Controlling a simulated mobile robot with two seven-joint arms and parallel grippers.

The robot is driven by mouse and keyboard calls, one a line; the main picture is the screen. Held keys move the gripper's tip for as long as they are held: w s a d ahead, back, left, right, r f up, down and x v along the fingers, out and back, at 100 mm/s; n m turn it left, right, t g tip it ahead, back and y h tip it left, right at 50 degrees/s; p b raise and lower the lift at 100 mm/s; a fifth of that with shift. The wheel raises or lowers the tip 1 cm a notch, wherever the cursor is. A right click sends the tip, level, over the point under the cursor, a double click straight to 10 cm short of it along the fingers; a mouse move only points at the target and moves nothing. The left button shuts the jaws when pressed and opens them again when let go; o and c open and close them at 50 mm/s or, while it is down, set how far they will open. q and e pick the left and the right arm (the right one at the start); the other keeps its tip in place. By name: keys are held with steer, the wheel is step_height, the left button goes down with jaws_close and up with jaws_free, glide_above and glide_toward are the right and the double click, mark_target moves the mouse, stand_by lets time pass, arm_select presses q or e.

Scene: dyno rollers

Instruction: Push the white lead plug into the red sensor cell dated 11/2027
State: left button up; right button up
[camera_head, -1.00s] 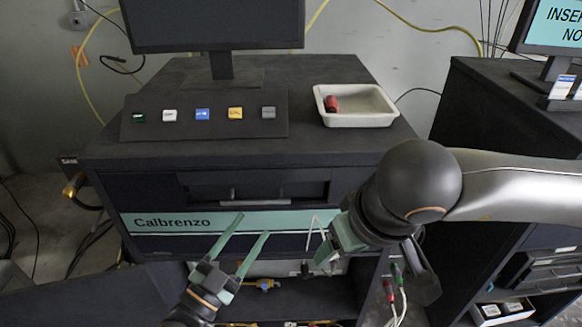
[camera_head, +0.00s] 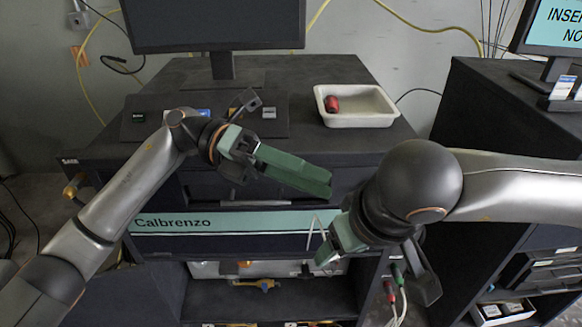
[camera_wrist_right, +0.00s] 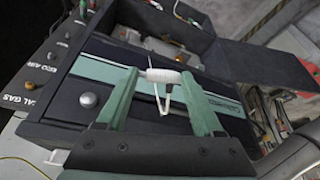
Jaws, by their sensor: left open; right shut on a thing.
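The red sensor cell (camera_head: 332,104) lies on its side in a white tray (camera_head: 368,121) on top of the dark cabinet. Its date is too small to read. My right gripper (camera_wrist_right: 160,76) is shut on the white lead plug (camera_wrist_right: 168,77), with a white lead looping below it. In the head view my right gripper (camera_head: 326,252) is in front of the cabinet, below and apart from the tray. My left gripper (camera_head: 326,182) is empty, its green fingers pointing right, in front of the cabinet's top edge and below the tray. The fingers overlap in this view.
A sloped button panel (camera_head: 140,128) is partly behind my left arm. A monitor (camera_head: 215,25) stands at the back. Red and green connectors (camera_head: 389,288) with white leads hang at the cabinet's right. The cabinet top (camera_head: 295,75) around the tray is mostly clear.

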arm_select(q)
steer(key=w+a+f+m+t+y, duration=0.2)
steer(key=w+y, duration=0.1)
steer(key=y, duration=0.6)
steer(key=x, duration=1.1)
steer(key=shift+w+d, duration=0.15)
steer(key=shift+w, duration=0.1)
steer(key=c, duration=0.7)
jaws_close()
steer(key=shift+s, duration=0.1)
